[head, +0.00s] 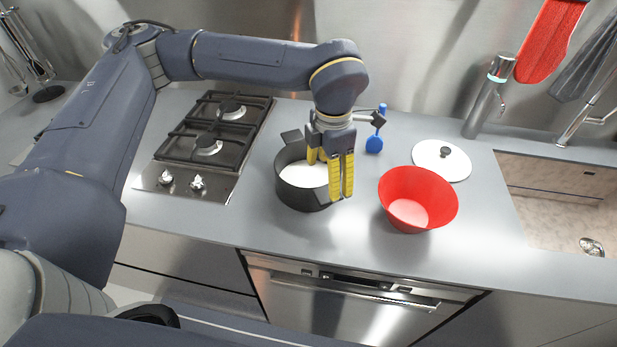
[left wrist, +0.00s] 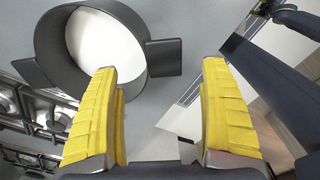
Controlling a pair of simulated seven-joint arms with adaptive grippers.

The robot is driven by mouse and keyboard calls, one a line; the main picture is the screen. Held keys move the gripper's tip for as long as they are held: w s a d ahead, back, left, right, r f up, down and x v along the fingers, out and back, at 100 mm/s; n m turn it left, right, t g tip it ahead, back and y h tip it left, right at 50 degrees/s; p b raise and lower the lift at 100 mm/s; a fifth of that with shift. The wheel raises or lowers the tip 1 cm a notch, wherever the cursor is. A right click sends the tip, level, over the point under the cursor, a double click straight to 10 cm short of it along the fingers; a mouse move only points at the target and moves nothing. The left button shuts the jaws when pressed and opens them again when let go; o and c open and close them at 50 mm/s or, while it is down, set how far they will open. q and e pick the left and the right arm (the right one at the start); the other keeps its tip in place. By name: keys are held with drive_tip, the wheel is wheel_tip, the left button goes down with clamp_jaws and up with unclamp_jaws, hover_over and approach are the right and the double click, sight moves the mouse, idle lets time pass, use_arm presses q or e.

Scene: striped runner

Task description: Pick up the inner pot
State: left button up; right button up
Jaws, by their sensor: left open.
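The inner pot (head: 293,195) is a dark grey round pot with a white inside and two flat side handles. It stands on the grey counter, right of the stove. My left gripper (head: 341,188) points down at the pot's right side, with its yellow fingers hiding part of the rim. In the left wrist view the pot (left wrist: 48,62) is at the upper left. One handle (left wrist: 165,58) shows beyond the gap between the open, empty fingers (left wrist: 160,72). I cannot tell whether a finger touches the pot.
A red bowl (head: 418,200) stands close to the right of the gripper. A blue utensil (head: 375,143) and a white lid (head: 441,160) are behind. The gas stove (head: 208,140) is at left, the sink (head: 560,205) at right. The counter's front strip is clear.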

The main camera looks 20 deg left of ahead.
sight(327, 192)
use_arm(q)
drive_tip(key=shift+s+f, duration=0.15)
drive_tip(key=shift+f, duration=2.85)
drive_tip(key=c, duration=1.6)
drive_tip(key=shift+r, duration=0.1)
